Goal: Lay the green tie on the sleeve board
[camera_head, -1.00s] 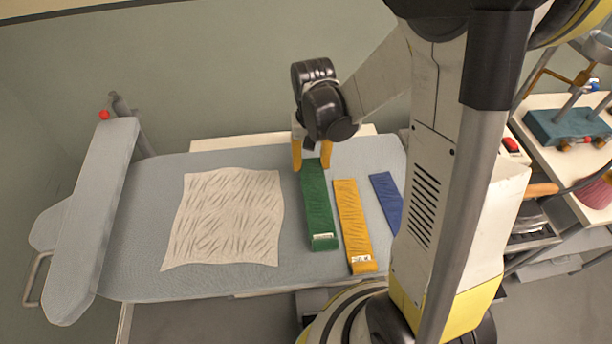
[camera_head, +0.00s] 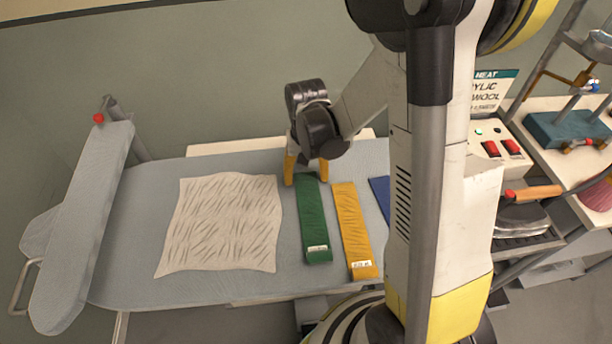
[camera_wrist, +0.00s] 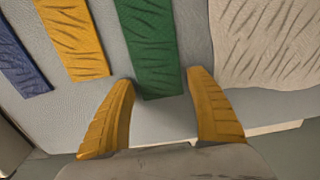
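The green tie (camera_head: 314,222) lies flat and lengthwise on the grey ironing board (camera_head: 128,240), between a pale patterned cloth and a yellow tie. My gripper (camera_head: 305,176) is at the tie's far end, pointing down. In the wrist view my gripper (camera_wrist: 163,100) is open, with its yellow fingers apart and the end of the green tie (camera_wrist: 150,45) showing between them. Clear gaps show on both sides, with no grip on it. The sleeve board (camera_head: 85,225), a narrow grey padded board, stands raised at the left end of the ironing board; its top is bare.
The pale cloth (camera_head: 222,222) lies left of the green tie. The yellow tie (camera_head: 352,225) and a blue tie (camera_head: 380,194) lie to its right, the blue one partly hidden by my arm. A cluttered trolley (camera_head: 545,115) stands at right.

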